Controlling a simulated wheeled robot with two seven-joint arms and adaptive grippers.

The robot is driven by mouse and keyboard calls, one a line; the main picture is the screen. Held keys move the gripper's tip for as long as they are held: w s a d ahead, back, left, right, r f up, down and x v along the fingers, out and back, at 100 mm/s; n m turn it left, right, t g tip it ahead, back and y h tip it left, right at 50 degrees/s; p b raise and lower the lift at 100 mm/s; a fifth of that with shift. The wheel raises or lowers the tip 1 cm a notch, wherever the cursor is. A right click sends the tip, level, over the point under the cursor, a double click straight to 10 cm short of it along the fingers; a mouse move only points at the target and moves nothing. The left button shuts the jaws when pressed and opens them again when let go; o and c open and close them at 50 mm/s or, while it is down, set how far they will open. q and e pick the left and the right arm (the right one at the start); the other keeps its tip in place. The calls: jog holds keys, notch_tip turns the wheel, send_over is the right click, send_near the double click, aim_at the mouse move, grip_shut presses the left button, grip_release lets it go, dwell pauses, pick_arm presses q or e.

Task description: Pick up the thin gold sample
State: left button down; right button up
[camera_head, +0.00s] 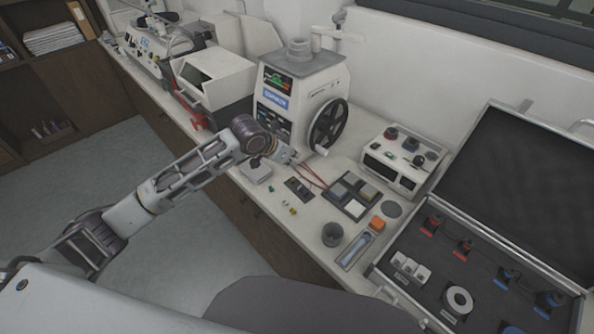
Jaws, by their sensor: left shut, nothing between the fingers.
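Two tiny yellowish-gold pieces (289,207) lie on the bench near its front edge. A dark square tray (334,203) to their right holds several flat square pieces, some grey and some dull yellowish. At this size I cannot tell which piece is the thin gold sample. My left arm reaches in from the left. My left gripper (292,158) is shut and empty in front of the press, up and left of the tray and apart from the gold pieces. Its fingertips are small and hard to make out. My right gripper is not in view.
The white press (283,98) with a black handwheel (328,127) stands behind my gripper. A white control box (402,160) is right of it. An open case (405,290) with red and blue parts fills the right. A grey cup (332,234) stands near the front edge.

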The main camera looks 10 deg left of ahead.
aim_at(292, 181)
pick_arm(q)
jog(key=shift+w+d+f, duration=0.1)
jog(key=shift+f, duration=0.05)
jog(key=x, duration=0.6)
jog(key=shift+w+d+f, duration=0.15)
jog(key=shift+w+f, duration=0.05)
jog(key=shift+f, duration=0.05)
jog(key=shift+x, duration=1.45)
jog(key=shift+s+a+p, duration=0.35)
jog(key=shift+s+a, duration=0.25)
jog(key=shift+s, duration=0.25)
jog(key=shift+s+a+p, duration=0.35)
jog(key=shift+s+a, duration=0.25)
jog(key=shift+s, duration=0.25)
jog(key=shift+a+f, duration=0.1)
